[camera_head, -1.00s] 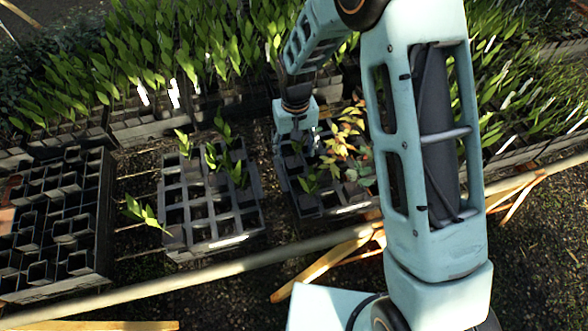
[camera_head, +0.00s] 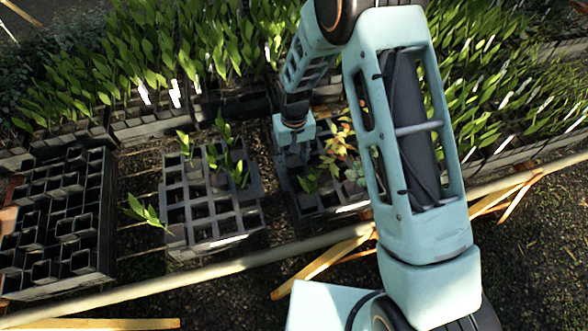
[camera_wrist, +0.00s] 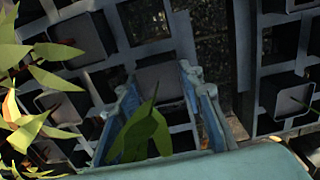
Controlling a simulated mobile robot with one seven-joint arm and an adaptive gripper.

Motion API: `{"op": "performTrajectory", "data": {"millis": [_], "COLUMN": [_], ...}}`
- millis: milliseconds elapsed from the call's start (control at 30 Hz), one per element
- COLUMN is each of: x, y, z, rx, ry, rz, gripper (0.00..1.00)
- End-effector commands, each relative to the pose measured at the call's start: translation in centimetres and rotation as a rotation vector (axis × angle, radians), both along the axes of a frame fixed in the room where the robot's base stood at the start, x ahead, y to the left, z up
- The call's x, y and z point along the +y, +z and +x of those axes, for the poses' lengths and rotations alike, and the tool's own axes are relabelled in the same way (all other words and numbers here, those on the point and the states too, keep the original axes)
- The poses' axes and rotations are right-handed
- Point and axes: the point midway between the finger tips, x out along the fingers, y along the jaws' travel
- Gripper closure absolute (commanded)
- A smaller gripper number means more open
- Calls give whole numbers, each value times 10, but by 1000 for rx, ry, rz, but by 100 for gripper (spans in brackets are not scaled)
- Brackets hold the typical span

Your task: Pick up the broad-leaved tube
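In the wrist view, my gripper (camera_wrist: 160,100) points down into a dark crate, its two blue fingers apart. A plant with broad green leaves (camera_wrist: 145,133) shows between them. A square grey tube top (camera_wrist: 160,80) lies between the fingertips; I cannot tell whether either finger touches it. In the head view, my gripper (camera_head: 296,158) is low over the right crate (camera_head: 338,207), its fingers partly hidden. A green-leaved plant (camera_head: 310,183) stands in front of it. A yellow-red leaved plant (camera_head: 338,138) stands to its right; it also shows in the wrist view (camera_wrist: 28,125).
A middle crate (camera_head: 205,212) holds several small green plants and many empty cells. A dark crate of empty tubes (camera_head: 60,220) stands at left. Dense rows of green plants (camera_head: 170,55) fill the back. A rail (camera_head: 230,268) crosses in front.

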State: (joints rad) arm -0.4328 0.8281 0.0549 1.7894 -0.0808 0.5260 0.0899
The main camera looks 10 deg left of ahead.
Motion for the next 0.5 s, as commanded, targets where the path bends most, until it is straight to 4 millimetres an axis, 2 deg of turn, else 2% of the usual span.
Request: {"op": "performTrajectory", "data": {"millis": [33, 233, 500], "x": [0, 0, 0], "y": [0, 0, 1], "z": [0, 0, 0], "rx": [0, 0, -1], "ry": [0, 0, 0], "rz": [0, 0, 0], "gripper": [80, 100, 100]}}
